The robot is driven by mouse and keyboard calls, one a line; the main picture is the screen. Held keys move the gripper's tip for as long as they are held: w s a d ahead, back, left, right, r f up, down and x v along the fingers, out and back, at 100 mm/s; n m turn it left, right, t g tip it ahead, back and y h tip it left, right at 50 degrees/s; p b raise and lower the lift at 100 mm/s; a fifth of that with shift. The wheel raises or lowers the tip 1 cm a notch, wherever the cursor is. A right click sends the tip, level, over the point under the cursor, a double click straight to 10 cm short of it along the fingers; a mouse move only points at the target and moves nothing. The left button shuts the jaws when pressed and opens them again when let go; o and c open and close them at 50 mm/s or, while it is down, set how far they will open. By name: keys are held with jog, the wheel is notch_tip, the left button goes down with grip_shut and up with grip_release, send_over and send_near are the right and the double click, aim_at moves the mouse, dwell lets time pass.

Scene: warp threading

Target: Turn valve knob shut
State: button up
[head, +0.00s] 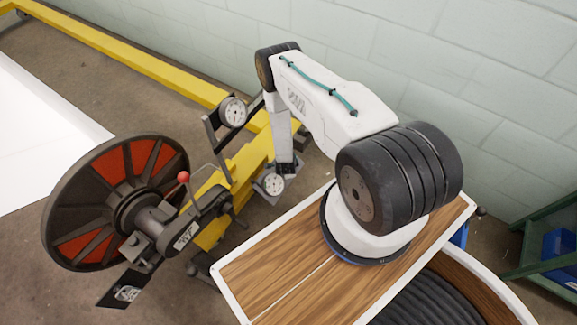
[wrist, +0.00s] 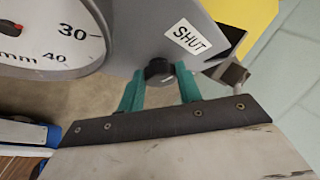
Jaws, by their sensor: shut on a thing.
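The valve knob (wrist: 158,71) is a small dark round knob on a grey panel (wrist: 150,25) in the wrist view. A white label (wrist: 187,36) reading SHUT is on the panel, up and right of the knob. My gripper (wrist: 159,84) has green fingers, one on each side of the knob, and is shut on it. The knob's pointer direction is too small to tell. In the head view my gripper (head: 284,169) is at the end of my arm, by the lower gauge; the knob is hidden there.
A white dial gauge (wrist: 45,32) fills the wrist view's upper left, close to the fingers. In the head view are the lower gauge (head: 275,184), an upper gauge (head: 233,111), a yellow frame (head: 215,215), a large reel (head: 110,200) and a red-tipped lever (head: 183,178).

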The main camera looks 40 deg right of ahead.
jog(key=shift+s, duration=0.1)
dwell(0.5)
jog(key=o, duration=1)
jog(key=shift+r, duration=0.1)
jog(key=shift+a+r, duration=0.15)
jog(key=shift+r, duration=0.2)
jog(key=v, duration=0.7)
jog(key=shift+s+f, duration=0.1)
jog(key=shift+s, duration=0.05)
